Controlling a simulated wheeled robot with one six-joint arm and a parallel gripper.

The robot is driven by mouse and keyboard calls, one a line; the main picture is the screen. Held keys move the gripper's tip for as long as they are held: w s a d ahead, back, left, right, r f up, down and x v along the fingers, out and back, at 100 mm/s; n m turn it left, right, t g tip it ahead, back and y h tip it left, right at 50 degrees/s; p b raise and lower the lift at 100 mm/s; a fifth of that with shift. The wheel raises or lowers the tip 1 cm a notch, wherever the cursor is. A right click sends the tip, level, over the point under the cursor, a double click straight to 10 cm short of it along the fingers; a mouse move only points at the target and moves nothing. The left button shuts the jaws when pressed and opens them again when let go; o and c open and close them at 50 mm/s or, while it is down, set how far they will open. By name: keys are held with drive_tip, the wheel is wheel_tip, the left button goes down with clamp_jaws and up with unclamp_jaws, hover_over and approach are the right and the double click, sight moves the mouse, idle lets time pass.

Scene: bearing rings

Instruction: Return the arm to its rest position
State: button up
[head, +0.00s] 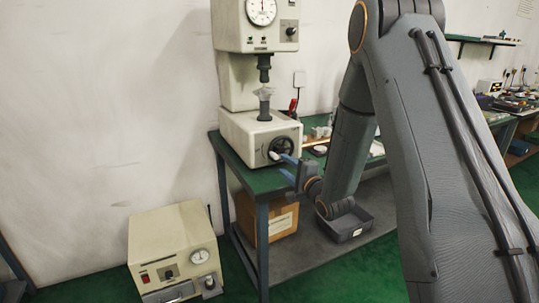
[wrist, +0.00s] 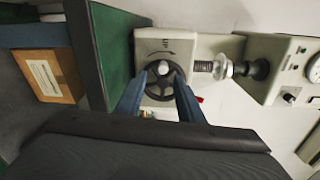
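My gripper (head: 284,166) is at the front of the bench machine, in front of its black handwheel (head: 279,150). Its two blue fingers stand apart with nothing held between them. In the wrist view the fingers of my gripper (wrist: 165,80) frame the handwheel (wrist: 163,90), with its pale knob (wrist: 163,68) in the gap. I cannot tell whether a finger touches the wheel. My arm (head: 352,140) reaches forward and down from the right, bent at the elbow.
The machine (head: 238,132) stands on a green-topped bench (head: 232,162) against a white wall. Below are a cardboard box (head: 283,222) and a grey tray (head: 345,228). A beige gauge unit (head: 172,240) sits on the green floor to the left. Another bench with clutter (head: 510,103) is at right.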

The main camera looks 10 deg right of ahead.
drive_tip(key=s+d+n+g+h, duration=0.1)
drive_tip(key=s+n+g, duration=0.7)
drive_tip(key=s, duration=1.1)
drive_tip(key=s+f+n+g+h+p, duration=0.1)
drive_tip(key=s+n+g+h, duration=0.3)
drive_tip(key=s, duration=1.6)
drive_tip(key=n+g, duration=0.4)
drive_tip(key=shift+s+d, duration=0.25)
drive_tip(key=shift+d, duration=0.15)
